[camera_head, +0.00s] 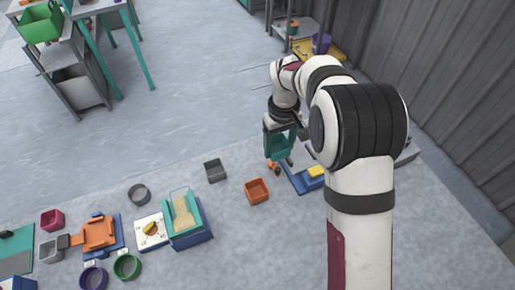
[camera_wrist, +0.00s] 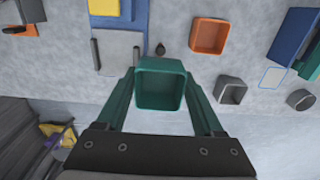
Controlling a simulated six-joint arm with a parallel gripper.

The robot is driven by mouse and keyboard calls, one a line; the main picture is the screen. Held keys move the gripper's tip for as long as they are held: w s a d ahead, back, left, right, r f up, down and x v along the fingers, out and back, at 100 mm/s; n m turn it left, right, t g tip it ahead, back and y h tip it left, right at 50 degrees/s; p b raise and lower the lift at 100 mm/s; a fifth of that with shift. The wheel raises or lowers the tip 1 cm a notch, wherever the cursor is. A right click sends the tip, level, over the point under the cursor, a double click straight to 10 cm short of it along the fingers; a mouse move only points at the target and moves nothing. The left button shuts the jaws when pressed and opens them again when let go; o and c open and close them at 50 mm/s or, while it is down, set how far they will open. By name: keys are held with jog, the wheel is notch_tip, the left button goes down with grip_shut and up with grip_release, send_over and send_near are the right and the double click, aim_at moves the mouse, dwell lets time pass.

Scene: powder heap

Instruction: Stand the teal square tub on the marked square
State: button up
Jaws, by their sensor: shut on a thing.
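The teal square tub (camera_wrist: 160,87) is between the fingers of my gripper (camera_wrist: 161,78) in the wrist view, with its open mouth facing the camera. My gripper is shut on the tub. In the head view the tub (camera_head: 279,147) hangs below the wrist and appears raised above the floor. A pale outlined square (camera_wrist: 272,77), which looks like the marked square, lies empty on the floor to the right in the wrist view. In the head view this outline (camera_head: 179,191) is behind the teal tray and partly hidden by it.
An orange square tub (camera_head: 256,190) and a grey square tub (camera_head: 215,170) stand on the floor between my gripper and the outline. The teal tray (camera_head: 183,216) with a pale heap sits on a blue base. A grey round pot (camera_head: 139,194) stands left of the outline.

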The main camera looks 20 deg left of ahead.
jog(key=shift+d+r, duration=0.25)
jog(key=shift+d, duration=0.15)
jog(key=s+a+f, duration=0.2)
jog(key=s+a, duration=0.7)
jog(key=a, duration=0.2)
jog(key=s+a+f, duration=0.2)
jog(key=s+a, duration=0.7)
jog(key=a, duration=0.3)
jog(key=shift+d+f, duration=0.1)
jog(key=shift+f, duration=2.8)
jog(key=shift+f, duration=0.45)
jog(key=o, duration=1.4)
